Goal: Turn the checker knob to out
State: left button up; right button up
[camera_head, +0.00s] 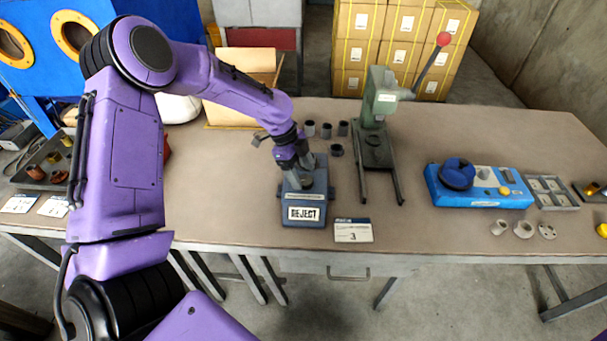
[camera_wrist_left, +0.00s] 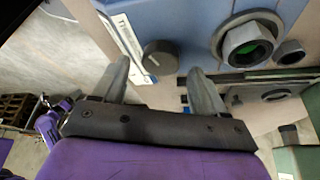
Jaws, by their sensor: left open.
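The checker (camera_head: 290,207) is a blue-grey box on the table with a display reading REJECT. Its dark grey round knob (camera_wrist_left: 160,58) shows in the left wrist view beside a pale label strip (camera_wrist_left: 127,42), whose text I cannot read. My left gripper (camera_head: 296,170) is over the checker and hides part of it in the head view. In the left wrist view the left gripper (camera_wrist_left: 159,68) is open, its fingers on either side of the knob; I cannot tell whether they touch it. A hexagonal socket (camera_wrist_left: 248,45) with green inside sits right of the knob. My right gripper is not in view.
A green press (camera_head: 380,110) with a red-tipped lever stands right of the checker. Several dark cups (camera_head: 326,131) stand behind the checker. A card marked 3 (camera_head: 353,231) lies in front right. A blue device (camera_head: 480,190) is further right.

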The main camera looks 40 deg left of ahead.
pick_arm(q)
jog(key=shift+x, duration=1)
jog(key=c, duration=1)
jog(key=shift+r, duration=0.1)
